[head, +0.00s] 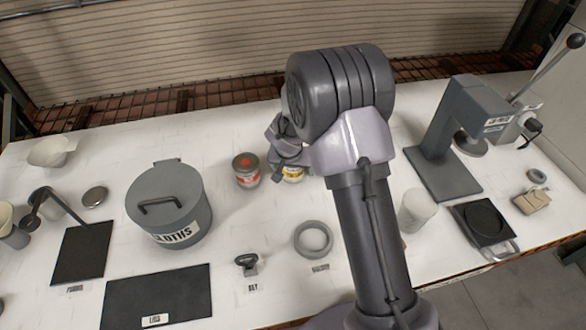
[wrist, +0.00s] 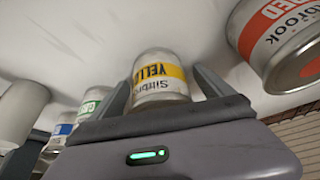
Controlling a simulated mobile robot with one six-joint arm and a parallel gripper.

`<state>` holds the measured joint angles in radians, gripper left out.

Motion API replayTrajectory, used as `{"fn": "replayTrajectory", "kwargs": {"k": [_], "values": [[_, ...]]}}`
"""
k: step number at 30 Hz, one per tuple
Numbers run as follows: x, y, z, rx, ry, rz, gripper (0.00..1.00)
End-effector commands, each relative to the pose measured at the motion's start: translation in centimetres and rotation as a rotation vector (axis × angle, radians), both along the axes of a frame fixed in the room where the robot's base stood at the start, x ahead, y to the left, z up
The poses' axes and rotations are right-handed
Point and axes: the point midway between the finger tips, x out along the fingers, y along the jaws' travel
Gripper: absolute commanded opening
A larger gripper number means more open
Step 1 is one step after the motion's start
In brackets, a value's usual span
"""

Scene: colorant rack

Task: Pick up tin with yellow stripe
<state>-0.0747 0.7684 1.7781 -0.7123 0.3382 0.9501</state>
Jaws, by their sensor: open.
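The tin with the yellow stripe (wrist: 160,80) stands between the two open fingers of my gripper (wrist: 165,92) in the wrist view, with a finger on either side. I cannot tell whether the fingers touch it. In the head view only a part of the yellow-striped tin (head: 293,174) shows, as my gripper (head: 285,160) and arm hide the rest.
A red-striped tin (head: 246,170) stands close to the left. Green-striped (wrist: 93,103) and blue-striped (wrist: 58,135) tins show in the wrist view. A grey lidded bin (head: 170,203) stands further left. A grey ring (head: 313,239) lies in front, and a press (head: 450,140) stands right.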

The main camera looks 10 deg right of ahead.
Motion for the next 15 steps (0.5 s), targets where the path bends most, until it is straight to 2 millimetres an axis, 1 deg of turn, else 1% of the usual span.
{"fn": "replayTrajectory", "kwargs": {"k": [3, 5, 6, 8, 12, 14, 15], "values": [[-0.01, 0.0, 0.09, 0.0, 0.0, 0.0, 0.91], [-0.01, -0.01, 0.09, 0.0, 0.0, 0.0, 0.8], [-0.01, -0.01, 0.09, 0.0, 0.0, 0.0, 0.72], [-0.02, 0.0, 0.1, 0.0, 0.0, 0.0, 0.6], [-0.02, 0.0, 0.1, 0.0, 0.0, 0.0, 0.32], [-0.02, 0.0, 0.1, 0.0, 0.0, 0.0, 0.21], [-0.02, 0.0, 0.1, 0.0, 0.0, 0.0, 0.13]]}}
